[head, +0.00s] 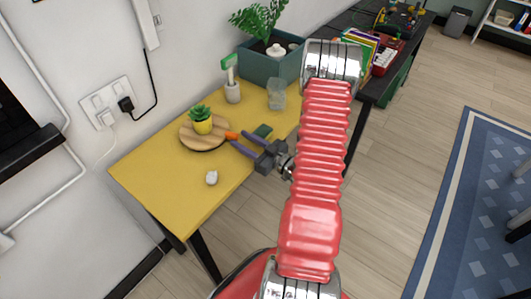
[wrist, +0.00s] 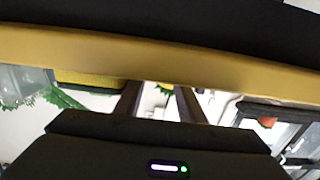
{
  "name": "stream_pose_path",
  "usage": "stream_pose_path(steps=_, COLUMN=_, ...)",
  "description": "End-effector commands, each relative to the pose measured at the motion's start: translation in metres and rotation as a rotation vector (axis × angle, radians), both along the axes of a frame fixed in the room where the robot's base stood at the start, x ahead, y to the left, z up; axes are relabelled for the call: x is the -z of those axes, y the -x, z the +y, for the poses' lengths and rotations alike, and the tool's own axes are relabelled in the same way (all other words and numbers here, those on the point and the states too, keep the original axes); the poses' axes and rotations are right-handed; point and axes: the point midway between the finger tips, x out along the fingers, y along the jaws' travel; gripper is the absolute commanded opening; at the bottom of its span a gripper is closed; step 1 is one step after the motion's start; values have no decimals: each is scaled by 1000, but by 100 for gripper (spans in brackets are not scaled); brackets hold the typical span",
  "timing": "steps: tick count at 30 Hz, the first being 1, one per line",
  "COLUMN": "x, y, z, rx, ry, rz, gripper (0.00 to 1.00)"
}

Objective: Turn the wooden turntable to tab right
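The round wooden turntable (head: 188,140) lies on the yellow table, near the wall. A small green plant in a yellow pot (head: 203,126) stands on it. Its orange tab (head: 231,135) sticks out at the right rim in the head view. My gripper (head: 237,138) is open, its two purple-grey fingers reaching from the right close to the tab. Whether a finger touches the tab I cannot tell. In the wrist view the fingers (wrist: 157,90) stand apart with nothing visible gripped, and the turntable cannot be made out.
On the yellow table (head: 150,180) a whitish lump (head: 211,178) lies in front of the turntable. A dark green block (head: 263,130) lies behind my gripper. A white cup with a green brush (head: 232,92), a clear glass (head: 277,95) and a planter (head: 265,67) stand farther back. The front-left tabletop is clear.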

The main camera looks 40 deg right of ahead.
Motion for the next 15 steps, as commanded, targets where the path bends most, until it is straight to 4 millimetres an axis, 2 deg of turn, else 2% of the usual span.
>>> stream_pose_path(steps=15, x=0, y=68, z=-11, rx=4, ry=0, rz=0, gripper=36)
